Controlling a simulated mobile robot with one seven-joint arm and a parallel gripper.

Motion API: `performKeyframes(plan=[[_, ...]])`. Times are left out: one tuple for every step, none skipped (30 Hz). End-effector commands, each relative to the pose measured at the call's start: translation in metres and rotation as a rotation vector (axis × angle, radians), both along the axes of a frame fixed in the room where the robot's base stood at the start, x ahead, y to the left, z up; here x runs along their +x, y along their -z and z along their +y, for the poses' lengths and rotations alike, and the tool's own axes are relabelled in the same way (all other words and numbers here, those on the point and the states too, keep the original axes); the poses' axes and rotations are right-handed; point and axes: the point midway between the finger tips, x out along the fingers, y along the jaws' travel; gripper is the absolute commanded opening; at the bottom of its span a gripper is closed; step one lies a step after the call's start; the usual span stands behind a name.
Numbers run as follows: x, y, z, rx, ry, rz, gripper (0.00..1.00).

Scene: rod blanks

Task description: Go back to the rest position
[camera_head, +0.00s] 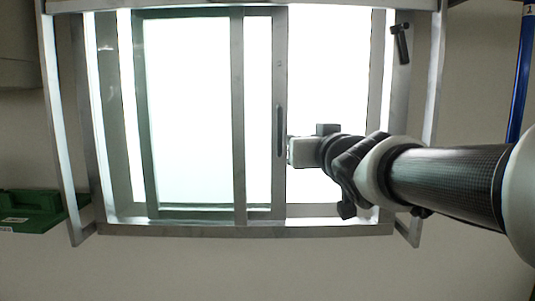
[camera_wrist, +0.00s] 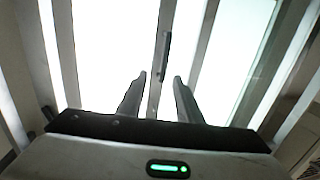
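My gripper (camera_head: 291,152) is in front of the sliding door (camera_head: 260,110) of a metal-framed, brightly lit enclosure. The arm reaches in from the right. In the wrist view the two dark fingers of my gripper (camera_wrist: 160,78) stand apart with nothing visible between them. The dark upright door handle (camera_head: 280,131) is just left of and above the gripper in the head view. In the wrist view the handle (camera_wrist: 163,56) lies beyond the fingertips. Whether any part touches the door is not clear. No rod blanks show.
The metal frame (camera_head: 240,230) surrounds the opening, with angled side bars (camera_head: 434,90). A small black latch-like part (camera_head: 402,45) sits at the frame's upper right. A green tray or box (camera_head: 28,212) is at the left. A blue pole (camera_head: 521,75) stands at the far right.

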Motion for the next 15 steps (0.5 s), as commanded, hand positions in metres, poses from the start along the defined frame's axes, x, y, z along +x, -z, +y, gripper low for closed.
performKeyframes(plan=[[-0.009, 0.011, -0.011, -0.007, 0.038, 0.041, 0.32], [-0.016, 0.021, -0.019, -0.012, 0.065, 0.078, 0.32], [-0.028, 0.038, -0.030, -0.022, 0.104, 0.137, 0.32], [-0.039, 0.052, -0.038, -0.029, 0.134, 0.188, 0.32], [-0.051, 0.067, -0.046, -0.036, 0.161, 0.244, 0.32], [-0.070, 0.089, -0.056, -0.046, 0.192, 0.324, 0.32], [-0.085, 0.106, -0.061, -0.053, 0.211, 0.386, 0.32], [-0.100, 0.123, -0.066, -0.058, 0.224, 0.448, 0.32], [-0.120, 0.143, -0.069, -0.063, 0.235, 0.526, 0.32], [-0.135, 0.157, -0.071, -0.067, 0.238, 0.582, 0.32], [-0.150, 0.171, -0.071, -0.069, 0.238, 0.636, 0.32], [-0.170, 0.188, -0.071, -0.072, 0.234, 0.707, 0.32], [-0.185, 0.200, -0.070, -0.075, 0.227, 0.757, 0.32], [-0.199, 0.212, -0.068, -0.076, 0.219, 0.806, 0.32], [-0.219, 0.226, -0.065, -0.077, 0.203, 0.869, 0.32]])
